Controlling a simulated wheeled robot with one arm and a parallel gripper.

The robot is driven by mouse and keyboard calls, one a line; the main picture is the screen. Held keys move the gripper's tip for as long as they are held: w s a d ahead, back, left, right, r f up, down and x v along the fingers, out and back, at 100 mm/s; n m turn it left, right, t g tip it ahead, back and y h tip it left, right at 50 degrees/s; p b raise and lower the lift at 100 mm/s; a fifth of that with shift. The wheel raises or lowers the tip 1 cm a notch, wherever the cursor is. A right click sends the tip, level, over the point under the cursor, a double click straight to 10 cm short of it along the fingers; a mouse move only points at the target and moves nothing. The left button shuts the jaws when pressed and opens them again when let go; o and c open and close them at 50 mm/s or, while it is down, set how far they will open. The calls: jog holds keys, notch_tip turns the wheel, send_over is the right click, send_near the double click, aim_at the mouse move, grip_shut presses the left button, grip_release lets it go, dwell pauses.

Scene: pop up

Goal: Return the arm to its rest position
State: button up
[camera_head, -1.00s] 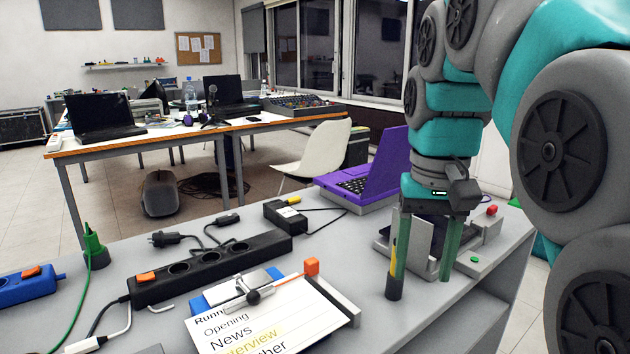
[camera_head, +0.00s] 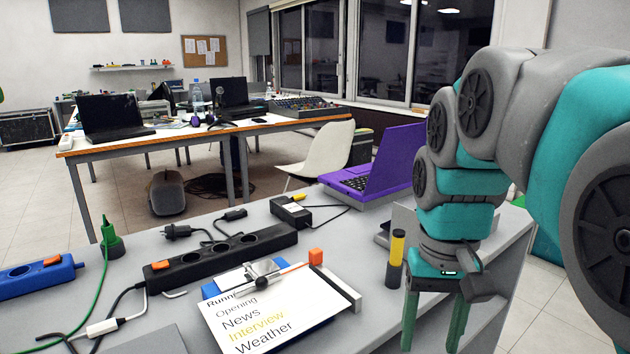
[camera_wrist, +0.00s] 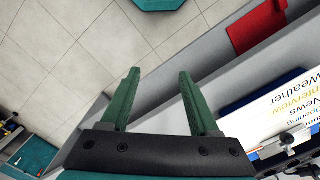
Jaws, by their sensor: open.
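My gripper (camera_head: 432,322) hangs from my grey and teal arm at the right of the head view, fingers pointing down near the bench's front edge. Its two green fingers are apart with nothing between them. In the wrist view my gripper (camera_wrist: 158,88) is also open and empty, with tiled floor and the bench's edge beyond the fingers. A black and yellow cylinder (camera_head: 396,262) stands upright on the bench just left of my wrist, apart from the fingers.
The grey bench (camera_head: 190,230) holds a black power strip (camera_head: 222,258), a clipped paper sheet (camera_head: 262,318) and a purple laptop (camera_head: 385,165). A blue power strip (camera_head: 35,278) lies at the left. Open floor shows beyond the bench's edge in the wrist view (camera_wrist: 50,50).

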jog(key=s+f+n+g, duration=0.1)
jog(key=s+f, duration=1.3)
jog(key=f, duration=0.3)
jog(key=shift+s+a, duration=0.15)
jog(key=shift+s, duration=0.05)
